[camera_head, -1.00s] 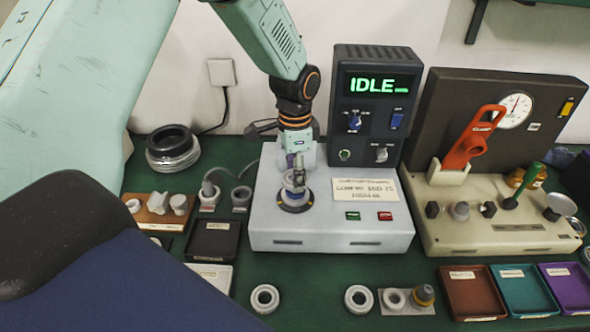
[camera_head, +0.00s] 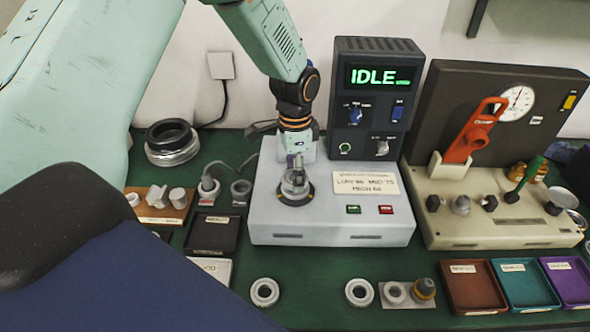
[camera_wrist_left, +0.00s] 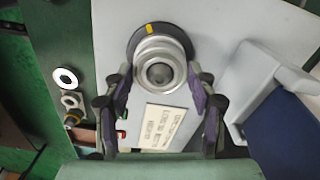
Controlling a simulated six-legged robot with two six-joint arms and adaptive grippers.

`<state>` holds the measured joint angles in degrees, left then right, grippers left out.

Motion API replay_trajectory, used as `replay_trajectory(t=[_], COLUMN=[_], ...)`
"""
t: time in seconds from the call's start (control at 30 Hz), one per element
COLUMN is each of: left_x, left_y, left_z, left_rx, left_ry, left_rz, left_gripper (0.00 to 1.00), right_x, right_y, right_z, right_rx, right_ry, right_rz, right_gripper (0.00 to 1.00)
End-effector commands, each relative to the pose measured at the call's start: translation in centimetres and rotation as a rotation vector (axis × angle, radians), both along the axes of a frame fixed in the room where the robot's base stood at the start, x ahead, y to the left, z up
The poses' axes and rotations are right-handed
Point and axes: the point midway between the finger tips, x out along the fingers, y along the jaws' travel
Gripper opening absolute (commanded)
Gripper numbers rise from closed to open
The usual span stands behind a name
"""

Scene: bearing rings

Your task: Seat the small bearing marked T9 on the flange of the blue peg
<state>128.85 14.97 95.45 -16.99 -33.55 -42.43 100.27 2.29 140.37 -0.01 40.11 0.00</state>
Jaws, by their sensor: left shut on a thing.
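My left gripper (camera_head: 294,172) points down over the round seat on the white machine (camera_head: 270,225). In the left wrist view its purple-padded fingers (camera_wrist_left: 158,95) flank a silver-grey ring (camera_wrist_left: 158,72), and they are shut on it. The ring is above or around the centre of the machine's dark round base (camera_wrist_left: 180,38); I cannot tell whether it touches. Loose pale bearings lie at the front: one on the left (camera_head: 265,292), one in the middle (camera_head: 359,292). No T9 mark is legible, and I cannot make out a blue peg. My right gripper is not in view.
A small plate (camera_head: 388,305) holds a ring (camera_head: 396,292) and a yellow-grey peg (camera_head: 424,288). Brown (camera_head: 470,302), teal (camera_head: 533,305) and purple (camera_head: 575,303) trays stand at the right. A dark control box (camera_head: 378,130) reading IDLE rises behind the machine. Green table is clear between.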

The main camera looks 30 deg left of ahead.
Motion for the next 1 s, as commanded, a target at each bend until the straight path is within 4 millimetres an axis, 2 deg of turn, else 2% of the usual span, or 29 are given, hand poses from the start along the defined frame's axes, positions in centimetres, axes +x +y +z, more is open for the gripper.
replay_trajectory(t=[0.03,0.07,0.37,0.73,0.87,1.0], left_x=[0.0,0.0,0.0,0.0,0.1,0.1], left_y=[0.0,0.0,0.0,0.0,0.0,0.0], left_z=[-0.1,-0.1,-0.1,0.2,1.5,3.7], left_rx=[0.001,0.000,0.001,0.000,0.000,0.000], left_ry=[-0.001,-0.001,-0.001,0.000,-0.003,-0.004], left_rz=[0.000,0.000,0.000,0.000,0.000,-0.001], left_gripper=[0.16,0.58,0.83,0.83,0.83,0.83], right_x=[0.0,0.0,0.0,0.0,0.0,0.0], right_y=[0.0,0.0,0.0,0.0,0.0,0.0], right_z=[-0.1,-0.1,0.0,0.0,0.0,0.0], right_rx=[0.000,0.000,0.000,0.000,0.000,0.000], right_ry=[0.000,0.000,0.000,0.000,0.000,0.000], right_rz=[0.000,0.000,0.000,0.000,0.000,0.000], right_gripper=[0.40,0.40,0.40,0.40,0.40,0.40])
